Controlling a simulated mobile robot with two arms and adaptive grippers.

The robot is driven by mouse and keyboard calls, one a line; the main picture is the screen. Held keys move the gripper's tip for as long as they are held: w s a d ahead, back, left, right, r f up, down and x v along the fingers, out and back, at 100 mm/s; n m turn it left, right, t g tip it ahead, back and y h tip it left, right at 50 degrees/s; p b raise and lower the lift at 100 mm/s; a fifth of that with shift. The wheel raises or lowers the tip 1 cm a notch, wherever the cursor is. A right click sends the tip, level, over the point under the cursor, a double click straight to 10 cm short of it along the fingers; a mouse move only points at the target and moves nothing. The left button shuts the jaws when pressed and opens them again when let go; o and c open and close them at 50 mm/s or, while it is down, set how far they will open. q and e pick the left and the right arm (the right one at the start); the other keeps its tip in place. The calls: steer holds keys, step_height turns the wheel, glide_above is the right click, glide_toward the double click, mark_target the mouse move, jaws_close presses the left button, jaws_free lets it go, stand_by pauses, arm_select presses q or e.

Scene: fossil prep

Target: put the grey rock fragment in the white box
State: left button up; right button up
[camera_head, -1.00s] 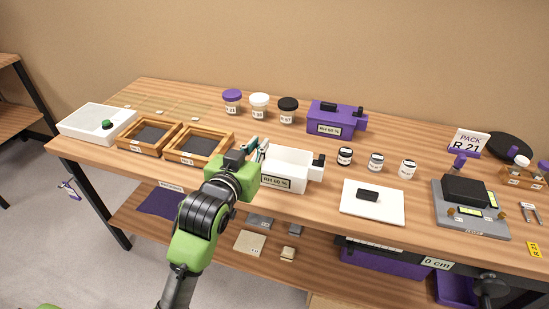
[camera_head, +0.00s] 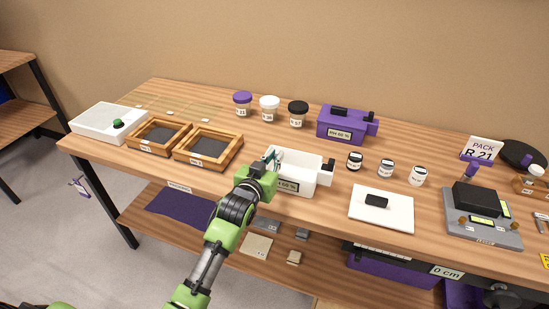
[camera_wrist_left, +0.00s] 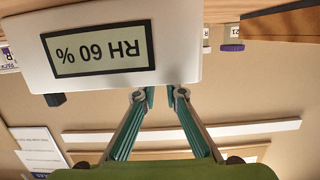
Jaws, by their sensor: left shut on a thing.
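The white box (camera_head: 305,182) stands near the table's front edge, with an RH 60 % label and a dark knob at its right end. My left gripper (camera_head: 272,156) is at the box's left part, its teal fingers over the front rim. In the left wrist view the box (camera_wrist_left: 185,45) appears upside down, and my fingertips (camera_wrist_left: 159,93) are right at its rim. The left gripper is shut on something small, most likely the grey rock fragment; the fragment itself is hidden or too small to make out.
Two wooden sieve trays (camera_head: 236,150) stand left of the box. A purple box (camera_head: 340,138) and several jars (camera_head: 298,120) stand behind. A white board (camera_head: 360,218) with a black block lies to the right. Small jars (camera_head: 387,177) stand beyond the knob.

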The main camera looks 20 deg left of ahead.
arm_select(q)
steer(key=shift+f, duration=0.55)
steer(key=o, duration=0.7)
steer(key=shift+r, duration=0.25)
steer(key=s+r, duration=0.3)
steer(key=s, duration=0.9)
steer(key=shift+a, duration=0.2)
steer(key=shift+w, duration=0.1)
